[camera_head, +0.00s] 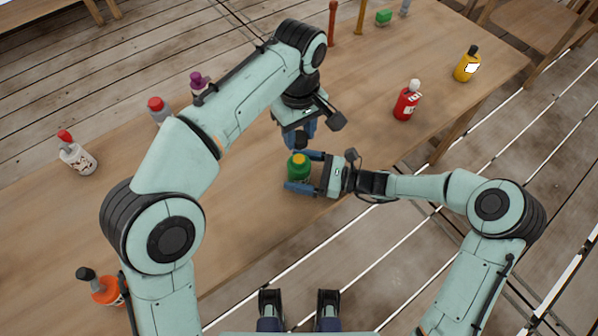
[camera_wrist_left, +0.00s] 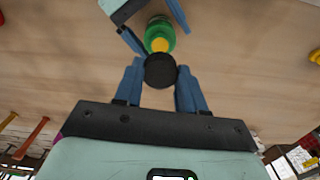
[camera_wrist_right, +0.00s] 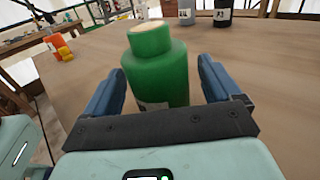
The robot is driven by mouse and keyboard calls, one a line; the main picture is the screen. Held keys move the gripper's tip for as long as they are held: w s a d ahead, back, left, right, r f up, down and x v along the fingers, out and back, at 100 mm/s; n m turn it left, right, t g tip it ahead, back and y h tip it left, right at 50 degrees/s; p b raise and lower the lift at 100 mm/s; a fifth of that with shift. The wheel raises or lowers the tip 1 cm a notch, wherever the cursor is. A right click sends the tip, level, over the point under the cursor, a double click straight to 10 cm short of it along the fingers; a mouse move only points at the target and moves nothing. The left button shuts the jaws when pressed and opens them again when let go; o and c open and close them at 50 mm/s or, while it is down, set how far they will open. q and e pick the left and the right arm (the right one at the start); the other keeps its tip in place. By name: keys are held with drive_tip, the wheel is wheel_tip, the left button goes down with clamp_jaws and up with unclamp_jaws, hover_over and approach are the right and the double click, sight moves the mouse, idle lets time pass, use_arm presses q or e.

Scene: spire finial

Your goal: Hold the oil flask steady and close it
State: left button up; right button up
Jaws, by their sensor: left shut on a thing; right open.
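The oil flask is the green bottle (camera_head: 297,172), upright on the table near its front edge. It has a pale, open-looking top in the right wrist view (camera_wrist_right: 158,75). My right gripper (camera_head: 292,170) is open around the flask, one finger on each side, with gaps visible in the right wrist view. My left gripper (camera_head: 298,138) is above and just behind the flask. It is shut on a round black cap (camera_wrist_left: 160,71), seen in the left wrist view. A yellow part shows between cap and flask there; I cannot tell which it belongs to.
A red bottle (camera_head: 406,103) and a yellow bottle (camera_head: 466,66) stand to the right. A white bottle (camera_head: 78,158), a grey red-capped bottle (camera_head: 159,110) and an orange bottle (camera_head: 106,290) stand to the left. The wooden table (camera_head: 365,75) is bare around the flask.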

sight(299, 159)
drive_tip(key=c, duration=1.5)
use_arm(q)
drive_tip(key=shift+f, duration=2.5)
use_arm(e)
drive_tip(key=shift+c, duration=0.2)
use_arm(q)
drive_tip(key=shift+f, duration=0.1)
drive_tip(key=shift+f, duration=0.8)
drive_tip(key=shift+f, duration=0.55)
